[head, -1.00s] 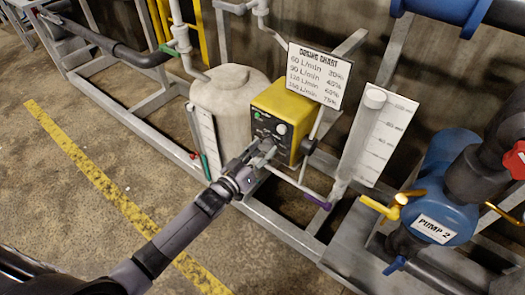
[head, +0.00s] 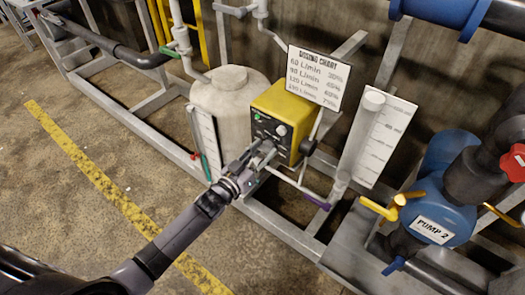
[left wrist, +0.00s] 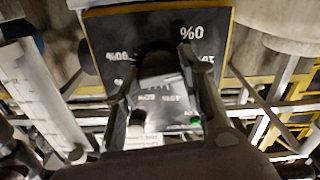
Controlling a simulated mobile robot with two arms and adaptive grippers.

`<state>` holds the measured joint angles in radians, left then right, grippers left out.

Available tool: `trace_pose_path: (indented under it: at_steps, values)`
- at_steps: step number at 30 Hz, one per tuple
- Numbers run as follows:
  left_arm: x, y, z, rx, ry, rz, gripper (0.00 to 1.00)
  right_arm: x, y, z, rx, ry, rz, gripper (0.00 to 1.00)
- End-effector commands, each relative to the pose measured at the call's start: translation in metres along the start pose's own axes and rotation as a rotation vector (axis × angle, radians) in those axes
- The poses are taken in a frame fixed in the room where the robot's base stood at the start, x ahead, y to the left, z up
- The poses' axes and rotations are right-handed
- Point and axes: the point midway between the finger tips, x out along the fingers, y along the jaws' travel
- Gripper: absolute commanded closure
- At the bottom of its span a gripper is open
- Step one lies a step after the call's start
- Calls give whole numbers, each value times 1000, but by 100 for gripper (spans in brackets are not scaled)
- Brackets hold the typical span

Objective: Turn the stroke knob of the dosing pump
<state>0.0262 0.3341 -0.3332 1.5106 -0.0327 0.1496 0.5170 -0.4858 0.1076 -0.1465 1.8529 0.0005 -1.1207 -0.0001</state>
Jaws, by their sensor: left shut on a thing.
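The dosing pump (head: 284,110) is a yellow box with a black front panel, a green light and a small pale knob (head: 281,130). My left gripper (head: 262,152) is at the lower part of that panel and hides what it grips there. In the left wrist view the panel (left wrist: 110,45) appears upside down, with percent marks around a dark stroke knob (left wrist: 155,64). The two fingers of the left gripper (left wrist: 155,75) are on either side of this knob and shut on it. The knob's pointer cannot be made out. My right gripper is not in view.
A white tank (head: 228,100) stands left of the pump. A dosing chart (head: 317,76) is behind it, and a clear measuring tube (head: 357,145) is on the right. A grey frame rail (head: 270,222) runs below. Blue Pump 2 (head: 432,215) is farther right. The floor at left is clear.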

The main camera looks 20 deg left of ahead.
Motion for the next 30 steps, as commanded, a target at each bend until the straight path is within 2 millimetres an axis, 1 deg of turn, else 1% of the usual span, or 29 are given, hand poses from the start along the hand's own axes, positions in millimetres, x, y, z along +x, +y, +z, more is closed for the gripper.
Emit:
trace_pose_path:
  at_steps: [9,15,22,30]
  values:
    - [0,0,-1,284,-2,-1,91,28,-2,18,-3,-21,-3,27]
    - [0,0,0,474,-2,0,91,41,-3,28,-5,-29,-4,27]
    - [0,0,0,693,-2,-1,91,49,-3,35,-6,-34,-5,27]
    - [0,0,1,950,-1,0,91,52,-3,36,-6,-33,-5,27]
